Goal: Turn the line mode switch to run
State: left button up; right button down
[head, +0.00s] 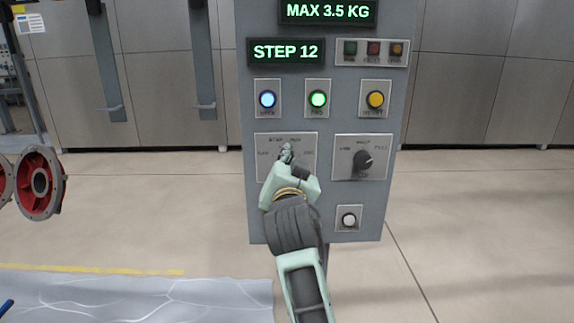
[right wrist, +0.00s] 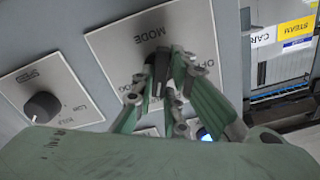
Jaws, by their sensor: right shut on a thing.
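The line mode switch plate (head: 307,140) is at the left of the grey control panel in the head view, and its knob is hidden by my gripper. In the right wrist view the plate (right wrist: 108,45) appears upside down, with the word MODE and a partly covered OFF legible. My right gripper (head: 287,152) is at the middle of this plate. In the right wrist view my right gripper (right wrist: 165,78) is shut on the dark switch knob (right wrist: 158,66). The knob's exact pointing direction cannot be told. My left gripper is not in view.
A second black knob (head: 363,161) sits just right on the grey control panel (head: 325,210). Blue (head: 267,99), green (head: 318,99) and yellow (head: 375,99) buttons are above, a white button (head: 348,219) below. Red wheel-like parts (head: 39,183) hang at the left.

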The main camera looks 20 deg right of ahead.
jog(key=c, duration=1.8)
grip_release()
jog(key=shift+o, duration=0.2)
notch_tip(320, 180, up, 10)
jog(key=shift+r, duration=0.1)
